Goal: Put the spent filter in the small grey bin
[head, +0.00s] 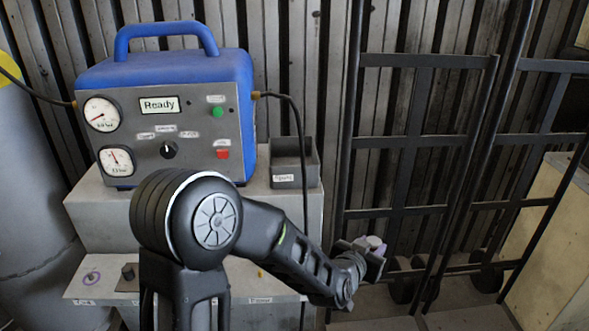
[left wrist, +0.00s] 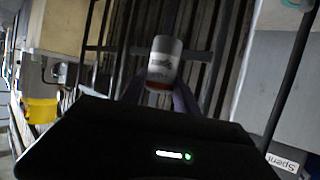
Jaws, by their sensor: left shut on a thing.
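My left gripper (head: 372,256) is out at the right end of my arm, in front of the black rack frame. It is shut on a small pale cylinder, the filter (head: 376,243), which shows only in part here. In the left wrist view the filter (left wrist: 165,62) is white with dark print and a reddish band at its lower end, between the two fingers. A small grey bin (head: 283,181) stands right of the blue machine, with a white label too small to read. The gripper is right of and lower than the bin, apart from it. My right gripper is not in view.
The blue machine (head: 170,75) with gauges and a "Ready" display stands on a grey step. A lower labelled shelf (head: 262,312) is partly behind my arm. Black upright frames (head: 410,140) stand at the right. A "Spent" label (left wrist: 283,162) shows at the wrist view's lower right.

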